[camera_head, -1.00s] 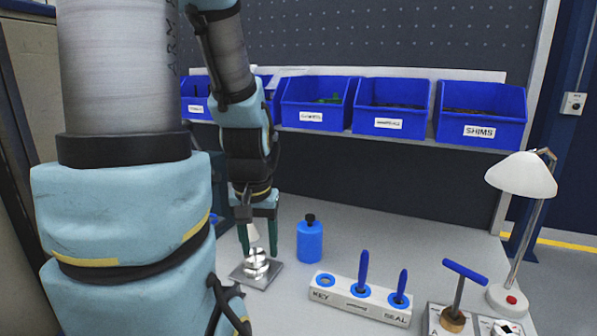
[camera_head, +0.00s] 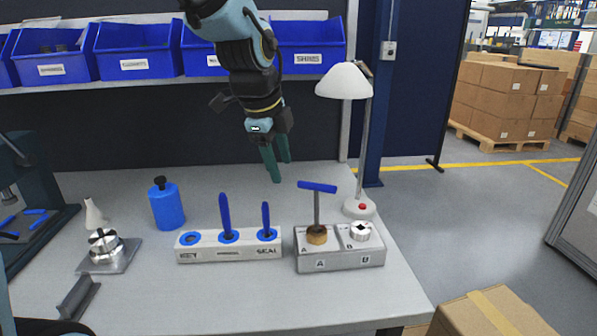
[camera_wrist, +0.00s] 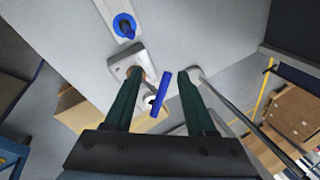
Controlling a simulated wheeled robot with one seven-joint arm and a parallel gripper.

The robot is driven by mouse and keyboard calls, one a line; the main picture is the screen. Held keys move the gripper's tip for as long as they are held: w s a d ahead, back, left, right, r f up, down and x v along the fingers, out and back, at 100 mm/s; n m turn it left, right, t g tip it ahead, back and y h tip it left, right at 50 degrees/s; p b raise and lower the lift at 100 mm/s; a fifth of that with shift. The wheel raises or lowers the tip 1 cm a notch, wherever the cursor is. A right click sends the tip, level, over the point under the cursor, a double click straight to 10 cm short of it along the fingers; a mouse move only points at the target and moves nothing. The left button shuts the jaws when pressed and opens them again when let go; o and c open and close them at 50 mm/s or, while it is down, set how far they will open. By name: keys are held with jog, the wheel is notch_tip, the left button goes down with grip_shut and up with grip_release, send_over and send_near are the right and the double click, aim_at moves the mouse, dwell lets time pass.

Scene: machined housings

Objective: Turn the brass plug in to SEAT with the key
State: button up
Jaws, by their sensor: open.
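The key is a T-shaped tool with a blue crossbar (camera_head: 317,187) and a metal shaft. It stands upright in the brass plug (camera_head: 316,236), at the place marked A on a grey block (camera_head: 342,260). My gripper (camera_head: 276,164) is open and empty, with green fingers pointing down, above and to the left of the crossbar in the head view. In the wrist view the blue crossbar (camera_wrist: 160,95) appears between the fingers of my gripper (camera_wrist: 161,75), slanted and apart from them as far as I can tell. The brass plug is partly hidden there. No SEAT mark is readable.
A silver plug (camera_head: 360,230) sits at B. Left of the block is a white rack (camera_head: 205,252) marked KEY and SEAL, with two blue-handled tools and an empty KEY hole. A lamp (camera_head: 343,82) stands close behind the block. A blue bottle (camera_head: 166,205) is farther left.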

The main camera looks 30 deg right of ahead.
aim_at(317, 210)
jog(key=d+f+m, duration=0.2)
jog(key=d+f, duration=0.4)
jog(key=f, duration=0.3)
jog(key=shift+s+d+f+m+h, duration=0.25)
jog(key=shift+s+d+m+h, duration=0.05)
jog(key=shift+d+m, duration=0.1)
grip_shut()
jog(key=shift+a+r+p, duration=0.1)
jog(key=shift+r+p, duration=0.1)
jog(key=shift+p, duration=0.7)
